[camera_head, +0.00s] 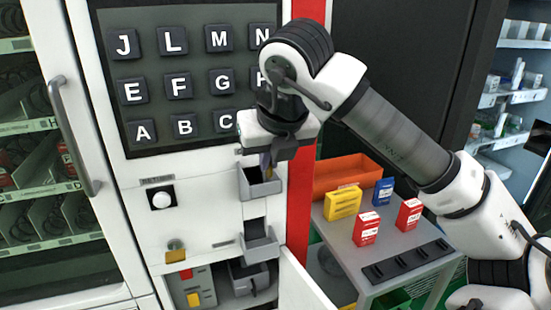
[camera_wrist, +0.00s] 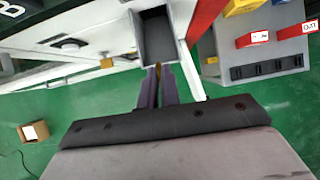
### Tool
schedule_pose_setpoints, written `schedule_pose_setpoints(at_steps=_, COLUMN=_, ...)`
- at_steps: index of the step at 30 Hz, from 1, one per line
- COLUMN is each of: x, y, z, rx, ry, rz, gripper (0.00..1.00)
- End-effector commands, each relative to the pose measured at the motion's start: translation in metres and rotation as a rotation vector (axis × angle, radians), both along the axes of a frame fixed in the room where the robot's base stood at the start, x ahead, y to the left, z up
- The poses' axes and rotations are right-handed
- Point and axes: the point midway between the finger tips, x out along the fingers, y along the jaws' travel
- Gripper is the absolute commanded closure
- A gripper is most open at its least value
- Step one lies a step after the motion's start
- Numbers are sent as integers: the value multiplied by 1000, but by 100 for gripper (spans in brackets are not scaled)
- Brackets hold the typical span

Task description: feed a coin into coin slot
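My gripper (camera_head: 266,168) points down at the upper grey bin (camera_head: 262,187) on the vending machine's white front. In the wrist view, my gripper (camera_wrist: 158,72) has its two dark fingers almost together, with a small brownish-gold sliver, seemingly the coin (camera_wrist: 158,67), between the tips. The coin is mostly hidden by the fingers. In the wrist view the open grey bin (camera_wrist: 155,38) lies just beyond the fingertips; I cannot tell whether they touch it. The coin slot itself cannot be made out clearly; the arm and gripper cover part of the panel.
A lettered keypad (camera_head: 190,85) sits above, and a white round button (camera_head: 162,200) to the left. A lower grey bin (camera_head: 260,246) juts out below. At right, a grey table (camera_head: 400,240) holds an orange bin (camera_head: 345,174) and several small boxes. An open white door (camera_head: 300,285) stands low.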

Motion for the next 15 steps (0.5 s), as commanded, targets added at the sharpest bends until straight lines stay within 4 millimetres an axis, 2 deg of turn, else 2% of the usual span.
schedule_pose_setpoints(at_steps=6, x=20, y=7, z=-6, rx=2, ry=1, rz=0, gripper=100)
schedule_pose_setpoints(at_steps=15, x=38, y=13, z=-29, rx=0, ry=0, rz=0, gripper=100)
